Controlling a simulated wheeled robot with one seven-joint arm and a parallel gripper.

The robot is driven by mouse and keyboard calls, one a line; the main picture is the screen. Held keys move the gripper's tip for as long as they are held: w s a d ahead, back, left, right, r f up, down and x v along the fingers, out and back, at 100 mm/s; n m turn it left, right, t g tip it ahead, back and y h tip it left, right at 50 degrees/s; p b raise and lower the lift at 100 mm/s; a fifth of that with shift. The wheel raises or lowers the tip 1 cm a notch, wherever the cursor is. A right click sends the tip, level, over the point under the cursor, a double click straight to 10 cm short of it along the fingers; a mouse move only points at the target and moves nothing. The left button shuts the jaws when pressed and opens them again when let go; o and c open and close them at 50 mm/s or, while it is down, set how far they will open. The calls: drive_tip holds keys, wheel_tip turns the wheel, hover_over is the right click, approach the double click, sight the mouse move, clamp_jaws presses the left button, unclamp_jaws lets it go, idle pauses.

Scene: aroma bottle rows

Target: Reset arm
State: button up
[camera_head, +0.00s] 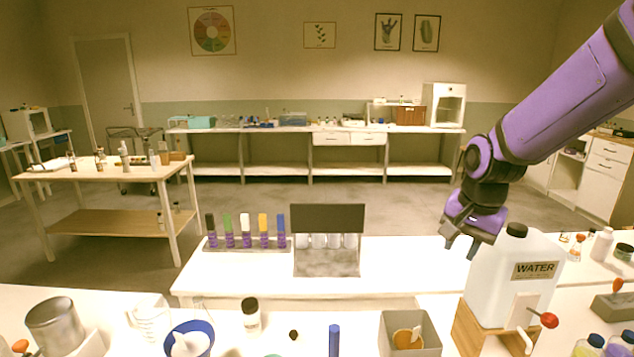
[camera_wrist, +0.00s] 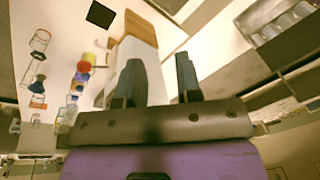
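My gripper (camera_head: 461,247) hangs from my purple arm at the right of the head view. It is beside the left edge of the white WATER container (camera_head: 515,265), which has a black cap. In the wrist view, the two dark fingers of my gripper (camera_wrist: 160,75) stand apart, with nothing held between them. The wooden stand of the container (camera_head: 466,330) is below it in the head view. I cannot tell whether the gripper touches the container.
A rack of bottles with coloured caps (camera_head: 247,247) and a dark-backed holder (camera_head: 327,268) stand on the middle table. A beaker (camera_head: 152,318), a blue bowl (camera_head: 187,340) and a grey box (camera_head: 388,345) are in front. The table top between holder and gripper is clear.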

drive_tip(key=s+d+r+n+t, duration=0.1)
drive_tip(key=s+r+n, duration=0.3)
drive_tip(key=s, duration=0.6)
drive_tip(key=s+d+r+n+t, duration=0.2)
drive_tip(key=s+r, duration=0.5)
drive_tip(key=s, duration=0.4)
drive_tip(key=shift+s+r+n, duration=0.25)
drive_tip(key=shift+r+n, duration=0.15)
drive_tip(key=shift+n, duration=0.5)
